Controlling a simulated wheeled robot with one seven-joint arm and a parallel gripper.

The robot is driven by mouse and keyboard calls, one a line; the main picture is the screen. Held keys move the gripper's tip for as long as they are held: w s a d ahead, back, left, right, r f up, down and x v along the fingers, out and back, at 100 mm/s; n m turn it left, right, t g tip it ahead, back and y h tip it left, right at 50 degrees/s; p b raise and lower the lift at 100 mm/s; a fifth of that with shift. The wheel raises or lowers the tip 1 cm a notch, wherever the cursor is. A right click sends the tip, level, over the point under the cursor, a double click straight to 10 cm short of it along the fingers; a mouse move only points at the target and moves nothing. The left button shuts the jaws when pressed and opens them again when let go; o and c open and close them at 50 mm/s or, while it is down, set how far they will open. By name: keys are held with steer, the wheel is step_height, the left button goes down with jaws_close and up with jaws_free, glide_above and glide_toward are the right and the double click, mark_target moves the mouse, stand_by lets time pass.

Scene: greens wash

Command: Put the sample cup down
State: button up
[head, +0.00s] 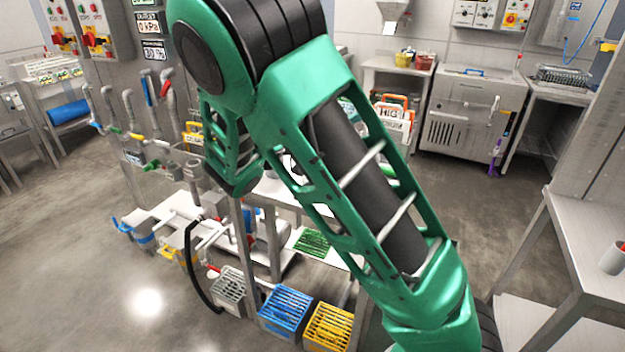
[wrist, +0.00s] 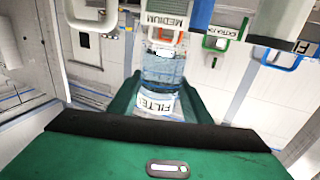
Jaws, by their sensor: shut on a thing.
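In the wrist view, a clear cup with bluish see-through walls (wrist: 163,72) and a white label reading "FILTE…" stands between the green fingers of my gripper (wrist: 160,100). I take it to be the sample cup. My gripper is shut on it. The dark edge of my gripper's body hides the nearest part of the cup and its base, so I cannot tell whether it touches a surface. In the head view my green arm covers the middle, and neither my gripper nor the held cup can be made out.
In the wrist view, signs including "MEDIUM" (wrist: 170,14) and a green-framed one (wrist: 222,35) stand beyond the cup. In the head view, a blue crate (head: 285,311) and a yellow crate (head: 329,327) sit low in front.

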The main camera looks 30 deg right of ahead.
step_height(320, 180, down, 18)
stand_by(0.9)
steer(key=shift+f, duration=0.1)
steer(key=o, duration=1)
steer(key=shift+c, duration=0.2)
